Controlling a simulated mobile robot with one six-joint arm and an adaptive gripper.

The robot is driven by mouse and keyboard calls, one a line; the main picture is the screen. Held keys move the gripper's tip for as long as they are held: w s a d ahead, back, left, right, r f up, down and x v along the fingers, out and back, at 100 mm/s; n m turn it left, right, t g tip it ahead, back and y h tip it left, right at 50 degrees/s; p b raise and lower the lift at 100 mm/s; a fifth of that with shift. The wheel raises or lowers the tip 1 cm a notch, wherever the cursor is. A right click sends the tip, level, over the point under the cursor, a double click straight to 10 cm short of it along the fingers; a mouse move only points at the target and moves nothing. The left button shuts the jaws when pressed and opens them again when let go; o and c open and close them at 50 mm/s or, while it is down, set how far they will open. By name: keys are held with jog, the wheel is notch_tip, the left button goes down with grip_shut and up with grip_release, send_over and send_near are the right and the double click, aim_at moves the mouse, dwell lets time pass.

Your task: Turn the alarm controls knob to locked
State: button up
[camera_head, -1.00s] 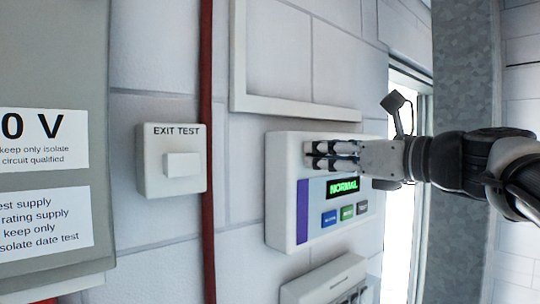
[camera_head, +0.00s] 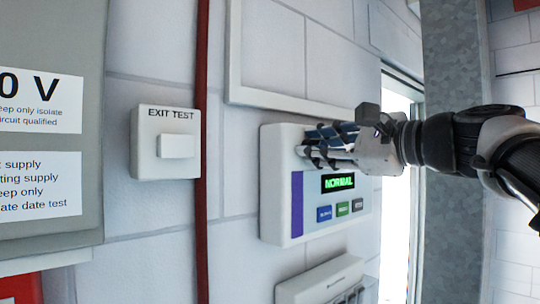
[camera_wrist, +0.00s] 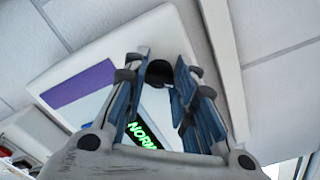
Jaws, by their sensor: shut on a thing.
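The alarm panel (camera_head: 274,222) is a white box on the wall with a purple strip, a green NORMAL display (camera_head: 338,183) and a row of small buttons (camera_head: 341,209). The dark round knob (camera_wrist: 159,73) shows between my fingertips in the wrist view. My gripper (camera_head: 312,147) reaches in from the right at the upper part of the panel, and its fingers hide the knob in the head view. In the wrist view my gripper (camera_wrist: 161,70) is shut on the knob, with one finger on each side. The knob's marking and lock labels cannot be read.
A white EXIT TEST box (camera_head: 165,166) and a red vertical pipe (camera_head: 202,230) are left of the panel. A pale frame (camera_head: 290,102) runs above it. Another white box (camera_head: 318,284) sits below. A grey column (camera_head: 455,210) stands to the right.

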jog(key=shift+f+n+b, duration=0.15)
jog(key=shift+n+b, duration=1.45)
jog(key=shift+n, duration=1.9)
jog(key=o, duration=1.1)
jog(key=shift+c, duration=0.2)
jog(key=shift+s, duration=0.1)
jog(key=v, duration=1.2)
